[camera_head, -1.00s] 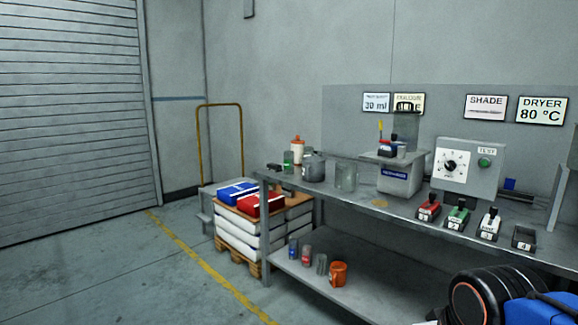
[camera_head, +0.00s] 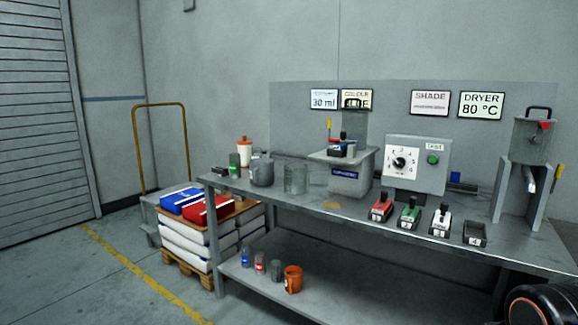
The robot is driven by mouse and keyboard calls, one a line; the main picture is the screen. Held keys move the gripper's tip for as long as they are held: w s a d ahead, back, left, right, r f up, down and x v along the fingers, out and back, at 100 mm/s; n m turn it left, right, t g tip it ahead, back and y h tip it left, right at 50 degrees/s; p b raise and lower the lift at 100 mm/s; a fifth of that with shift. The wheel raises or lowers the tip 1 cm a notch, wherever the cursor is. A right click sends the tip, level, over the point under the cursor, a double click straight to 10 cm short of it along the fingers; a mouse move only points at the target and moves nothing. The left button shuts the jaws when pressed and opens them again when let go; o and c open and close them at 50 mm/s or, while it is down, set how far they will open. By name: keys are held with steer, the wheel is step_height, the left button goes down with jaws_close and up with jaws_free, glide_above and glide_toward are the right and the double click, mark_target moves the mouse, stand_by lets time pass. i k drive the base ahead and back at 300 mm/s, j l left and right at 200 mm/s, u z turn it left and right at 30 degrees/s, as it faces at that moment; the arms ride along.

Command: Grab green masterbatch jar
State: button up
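A small green jar (camera_head: 234,160) stands upright at the left end of the grey workbench (camera_head: 330,207), just in front of a white bottle with an orange cap (camera_head: 244,149). A grey metal jug (camera_head: 262,171) stands to its right. A dark round part with an orange ring (camera_head: 536,308) shows at the bottom right corner and seems to be part of my own arm. My gripper's fingers are not visible in this view.
The lower shelf (camera_head: 335,290) holds jars (camera_head: 260,263) and an orange jug (camera_head: 293,279). Pallet sacks (camera_head: 185,240) stand left; floor in front is open.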

mark_target(235, 159)
steer(key=i+j+z, duration=0.15)
steer(key=j+z, duration=0.25)
steer(key=i+j+z, duration=0.1)
steer(key=j+z, duration=0.3)
steer(key=j, duration=0.25)
steer(key=j+z, duration=0.4)
steer(key=j, duration=0.15)
steer(key=j+z, duration=0.1)
steer(key=j, duration=0.75)
steer(key=k+j+z, duration=0.1)
steer(key=j, duration=0.75)
steer(key=j+z, duration=0.1)
steer(key=j, duration=0.7)
steer(key=k, duration=0.05)
